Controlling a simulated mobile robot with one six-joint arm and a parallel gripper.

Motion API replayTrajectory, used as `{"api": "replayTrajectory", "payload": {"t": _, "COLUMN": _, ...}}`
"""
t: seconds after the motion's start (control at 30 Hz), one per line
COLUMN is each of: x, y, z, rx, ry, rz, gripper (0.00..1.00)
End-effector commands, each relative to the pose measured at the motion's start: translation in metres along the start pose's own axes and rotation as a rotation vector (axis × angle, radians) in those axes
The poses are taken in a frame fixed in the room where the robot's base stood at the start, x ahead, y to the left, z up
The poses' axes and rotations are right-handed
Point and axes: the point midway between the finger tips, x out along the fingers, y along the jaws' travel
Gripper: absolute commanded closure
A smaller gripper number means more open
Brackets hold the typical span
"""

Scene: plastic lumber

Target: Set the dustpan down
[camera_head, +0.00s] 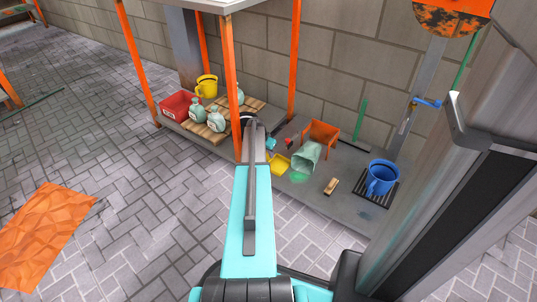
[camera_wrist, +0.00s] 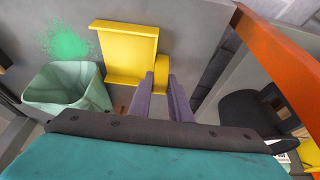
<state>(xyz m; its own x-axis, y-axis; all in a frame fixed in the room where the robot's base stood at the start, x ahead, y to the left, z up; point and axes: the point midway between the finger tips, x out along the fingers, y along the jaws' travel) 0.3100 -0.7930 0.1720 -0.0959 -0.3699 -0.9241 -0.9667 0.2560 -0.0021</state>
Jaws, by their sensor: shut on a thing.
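A yellow dustpan (camera_head: 278,164) shows just beyond my arm in the head view. In the wrist view the dustpan (camera_wrist: 125,55) has its flat pan at upper centre, with its handle end at my fingers. My gripper (camera_wrist: 167,82) is shut on the handle end; its two purple-grey fingers sit at that end. The dustpan is over or on the grey platform (camera_head: 345,207); I cannot tell whether it touches. My arm hides much of the gripper in the head view.
A pale green bucket (camera_head: 308,156) lies tipped beside a green patch (camera_head: 299,177), close to the dustpan. An orange bin (camera_head: 322,132), a brush (camera_head: 331,186) and a blue bucket (camera_head: 381,177) are nearby. An orange post (camera_head: 233,95) stands left of my gripper.

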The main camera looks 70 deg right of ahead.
Motion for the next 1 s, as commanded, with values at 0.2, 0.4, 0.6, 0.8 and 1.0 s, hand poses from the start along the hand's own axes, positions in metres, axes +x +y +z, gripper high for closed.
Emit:
{"api": "replayTrajectory", "payload": {"t": 0.2, "x": -0.001, "y": 0.000, "z": -0.001, "rx": 0.000, "ry": 0.001, "rz": 0.000, "gripper": 1.00}}
{"api": "replayTrajectory", "payload": {"t": 0.4, "x": 0.002, "y": 0.000, "z": 0.001, "rx": 0.000, "ry": 0.000, "rz": 0.000, "gripper": 0.76}}
{"api": "replayTrajectory", "payload": {"t": 0.6, "x": 0.002, "y": 0.000, "z": 0.000, "rx": 0.001, "ry": 0.000, "rz": 0.000, "gripper": 0.64}}
{"api": "replayTrajectory", "payload": {"t": 0.8, "x": 0.001, "y": 0.000, "z": 0.000, "rx": 0.001, "ry": 0.000, "rz": 0.000, "gripper": 0.64}}
{"api": "replayTrajectory", "payload": {"t": 1.0, "x": -0.009, "y": 0.001, "z": -0.001, "rx": 0.001, "ry": 0.001, "rz": 0.000, "gripper": 0.64}}
